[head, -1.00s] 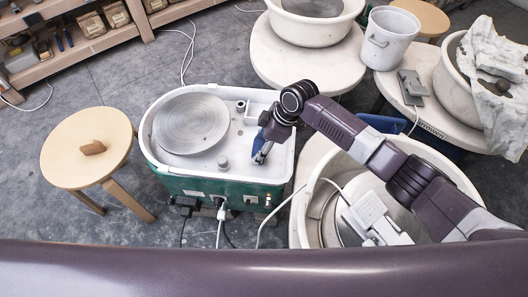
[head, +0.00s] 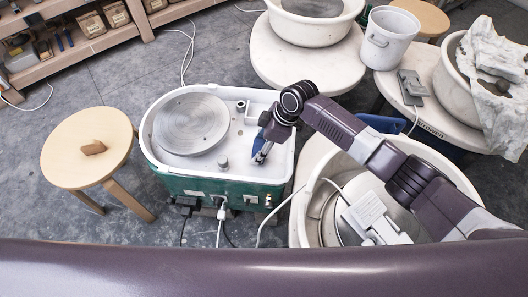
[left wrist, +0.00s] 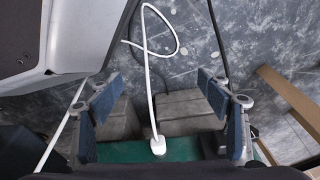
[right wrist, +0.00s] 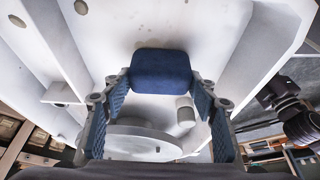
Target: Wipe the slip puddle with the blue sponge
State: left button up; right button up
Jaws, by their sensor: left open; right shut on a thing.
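My right gripper (head: 261,156) is over the right part of the white basin (head: 232,164) on the green pottery wheel. In the right wrist view, the blue sponge (right wrist: 160,70) sits between the fingertips of this gripper (right wrist: 158,90), which is shut on it. I cannot tell whether the sponge touches the basin floor. No clear slip puddle shows; small brown spots (right wrist: 81,7) mark the white surface in the right wrist view. My left gripper (left wrist: 158,118) is open and empty, facing a white cable plug and the wheel's green side (left wrist: 125,152). It is not visible in the head view.
A wooden stool (head: 88,150) stands left. A second wheel's basin (head: 304,222) is at right. Cables (head: 219,232) hang at the front.

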pick_arm(q)
jog(key=shift+s+f, duration=0.3)
jog(key=shift+f, duration=0.2)
dwell(0.5)
pick_arm(e)
jog(key=shift+w+a+f, duration=0.1)
jog(key=shift+a, duration=0.65)
jog(key=shift+a+f, duration=0.1)
pick_arm(q)
jog(key=shift+s+d+r, duration=0.15)
jog(key=shift+r, duration=0.2)
jog(key=shift+w+a+f, duration=0.2)
jog(key=shift+a, duration=0.05)
jog(key=shift+s+f+p, duration=0.3)
jog(key=shift+f+p, duration=0.15)
jog(key=shift+f, duration=0.15)
dwell(1.1)
